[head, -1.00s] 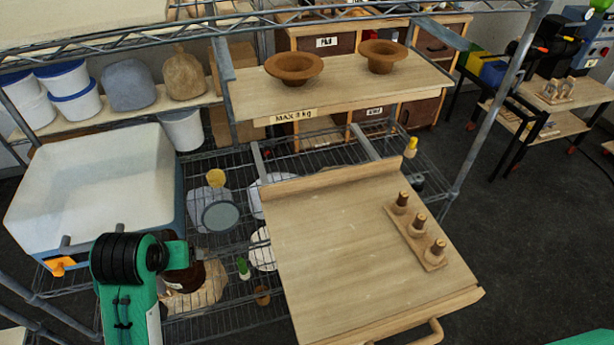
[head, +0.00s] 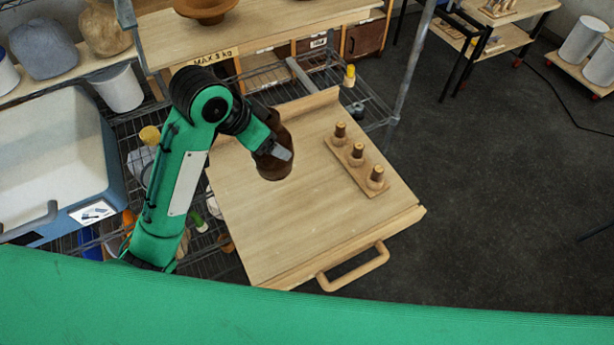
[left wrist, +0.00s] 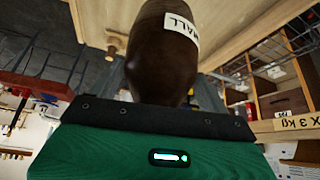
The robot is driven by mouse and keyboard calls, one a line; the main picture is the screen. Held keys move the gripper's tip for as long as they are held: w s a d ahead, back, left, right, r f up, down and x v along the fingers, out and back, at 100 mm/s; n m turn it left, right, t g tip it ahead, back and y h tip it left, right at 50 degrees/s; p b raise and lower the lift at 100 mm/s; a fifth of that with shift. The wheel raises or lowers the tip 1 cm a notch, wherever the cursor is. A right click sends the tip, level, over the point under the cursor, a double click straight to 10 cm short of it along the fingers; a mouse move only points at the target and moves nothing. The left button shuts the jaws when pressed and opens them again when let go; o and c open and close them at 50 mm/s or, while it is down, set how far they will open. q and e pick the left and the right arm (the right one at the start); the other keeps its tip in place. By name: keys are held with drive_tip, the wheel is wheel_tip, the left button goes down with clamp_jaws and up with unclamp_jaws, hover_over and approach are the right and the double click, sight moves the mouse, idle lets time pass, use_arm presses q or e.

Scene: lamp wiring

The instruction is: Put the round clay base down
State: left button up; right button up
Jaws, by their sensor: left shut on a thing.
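The round clay base (head: 272,168) is a dark brown, glossy, rounded body. My left gripper (head: 283,152) is shut on it, over the back left part of the wooden tray board (head: 290,215). In the left wrist view the base (left wrist: 160,65) fills the upper middle and bears a white label, partly cut off, ending in "ALL". I cannot tell whether its underside touches the board. The gripper's fingertips are hidden in the left wrist view. My right gripper is not in view.
A wooden rack (head: 357,160) with three dark-topped pegs stands on the board's right side. The board has a raised back edge and a front handle (head: 353,268). A shelf with a clay bowl (head: 205,10) is behind. The board's middle and front are clear.

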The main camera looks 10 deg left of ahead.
use_arm(q)
drive_tip(key=r+m+g, duration=0.1)
drive_tip(key=m, duration=0.1)
drive_tip(key=s+d+r+m+h, duration=0.1)
drive_tip(key=m, duration=0.1)
drive_tip(key=s+r+m+g, duration=0.1)
drive_tip(key=m, duration=0.1)
drive_tip(key=shift+d+r+g+h+p, duration=0.3)
drive_tip(key=shift+d+r+h+p, duration=0.1)
drive_tip(key=s+a+f+m+g+p, duration=0.1)
drive_tip(key=f+m+p, duration=0.1)
drive_tip(key=f, duration=0.6)
drive_tip(key=s+f+m+g+p, duration=0.1)
drive_tip(key=s+f+m+p, duration=0.1)
drive_tip(key=f, duration=0.7)
drive_tip(key=shift+s+a+p, duration=0.25)
drive_tip(key=shift+a+p, duration=0.15)
drive_tip(key=shift+p, duration=0.35)
drive_tip(key=shift+f, duration=0.2)
